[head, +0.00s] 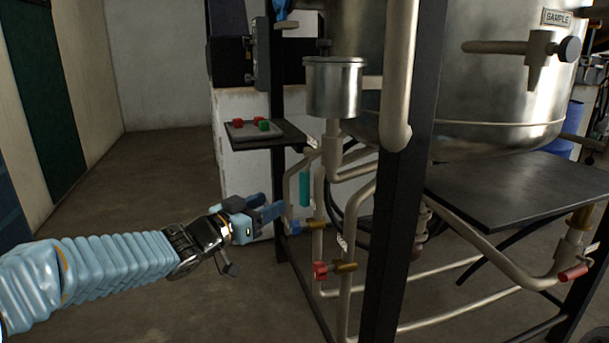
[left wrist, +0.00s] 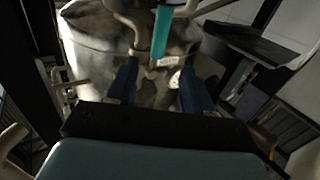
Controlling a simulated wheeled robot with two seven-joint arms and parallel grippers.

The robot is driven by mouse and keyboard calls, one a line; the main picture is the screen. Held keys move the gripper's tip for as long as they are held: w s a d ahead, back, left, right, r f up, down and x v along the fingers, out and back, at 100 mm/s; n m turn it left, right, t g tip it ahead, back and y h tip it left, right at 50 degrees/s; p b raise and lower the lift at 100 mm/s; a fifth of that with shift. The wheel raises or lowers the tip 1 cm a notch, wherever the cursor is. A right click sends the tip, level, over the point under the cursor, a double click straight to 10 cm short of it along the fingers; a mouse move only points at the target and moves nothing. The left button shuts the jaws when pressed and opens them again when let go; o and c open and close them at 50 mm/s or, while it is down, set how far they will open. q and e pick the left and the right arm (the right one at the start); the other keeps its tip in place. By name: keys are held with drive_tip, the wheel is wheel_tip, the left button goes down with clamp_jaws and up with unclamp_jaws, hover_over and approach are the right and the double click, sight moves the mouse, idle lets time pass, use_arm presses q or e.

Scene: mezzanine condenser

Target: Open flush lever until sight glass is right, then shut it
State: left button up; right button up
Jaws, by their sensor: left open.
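My left gripper (head: 268,209) reaches in from the left, just left of the pipework, with its blue fingers towards the pipes. In the left wrist view its two fingers (left wrist: 160,88) are apart with nothing held between them. The sight glass (head: 305,189), a teal upright tube, is right of the fingertips; it also shows at the top of the left wrist view (left wrist: 162,32). Below it is a blue-handled valve (head: 296,227) with a brass body. Lower is a red-handled valve (head: 320,270). I cannot tell which is the flush lever. My right gripper is not in view.
A black post (head: 395,200) stands right of the pipes. A steel cup (head: 334,88) sits above them, beside a big steel tank (head: 480,80). Another red handle (head: 573,273) is far right. The left floor is clear.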

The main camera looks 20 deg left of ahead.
sight(301, 185)
use_arm(q)
drive_tip(key=x, duration=1.3)
drive_tip(key=shift+w+d+r, duration=0.1)
drive_tip(key=shift+w+r, duration=0.1)
drive_tip(key=shift+w, duration=0.15)
drive_tip(key=shift+c, duration=0.4)
clamp_jaws()
